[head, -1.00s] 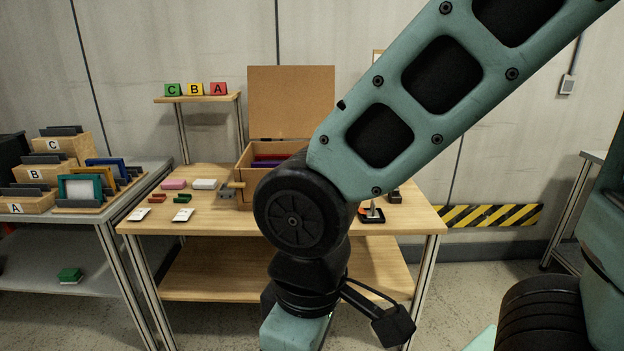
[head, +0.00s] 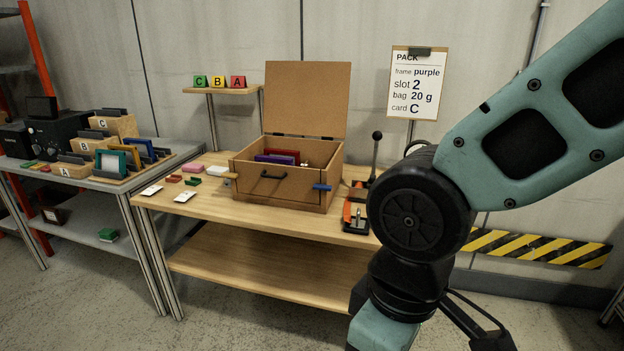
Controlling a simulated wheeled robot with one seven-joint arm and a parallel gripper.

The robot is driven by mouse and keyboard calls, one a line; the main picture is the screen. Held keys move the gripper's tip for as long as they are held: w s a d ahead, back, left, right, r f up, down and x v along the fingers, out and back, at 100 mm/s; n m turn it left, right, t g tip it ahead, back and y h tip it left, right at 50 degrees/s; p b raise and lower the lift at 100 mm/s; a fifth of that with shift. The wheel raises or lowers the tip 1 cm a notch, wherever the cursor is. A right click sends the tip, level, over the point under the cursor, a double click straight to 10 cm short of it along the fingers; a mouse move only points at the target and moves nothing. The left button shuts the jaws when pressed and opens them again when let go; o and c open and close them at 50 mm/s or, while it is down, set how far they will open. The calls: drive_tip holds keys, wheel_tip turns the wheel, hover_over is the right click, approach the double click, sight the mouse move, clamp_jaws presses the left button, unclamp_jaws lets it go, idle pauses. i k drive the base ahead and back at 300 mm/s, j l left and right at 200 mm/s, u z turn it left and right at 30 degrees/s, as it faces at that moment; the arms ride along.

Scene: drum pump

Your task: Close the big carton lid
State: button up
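The big carton (head: 240,187) is a brown box standing on the wooden table in the head view. Its lid (head: 307,98) stands open, upright at the back edge. Inside are a red frame, a purple frame and some pale items. A dark handle is on its front, with a wooden tab at the left and a blue tab at the right. My arm fills the right of the view, to the right of the carton. My gripper is out of the picture below, so what it holds is hidden.
A lever tool (head: 372,165) stands right of the carton. Small blocks and white cards lie on the table (head: 215,212) to the left. A grey bench (head: 105,182) with frames and lettered bins is farther left. A PACK sign (head: 416,83) is behind. Letter blocks sit on a small shelf (head: 221,90).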

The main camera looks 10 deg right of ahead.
sight(302, 98)
drive_tip(key=i+j, duration=0.45)
drive_tip(key=i, duration=0.15)
drive_tip(key=i+j, duration=0.45)
drive_tip(key=i, duration=0.15)
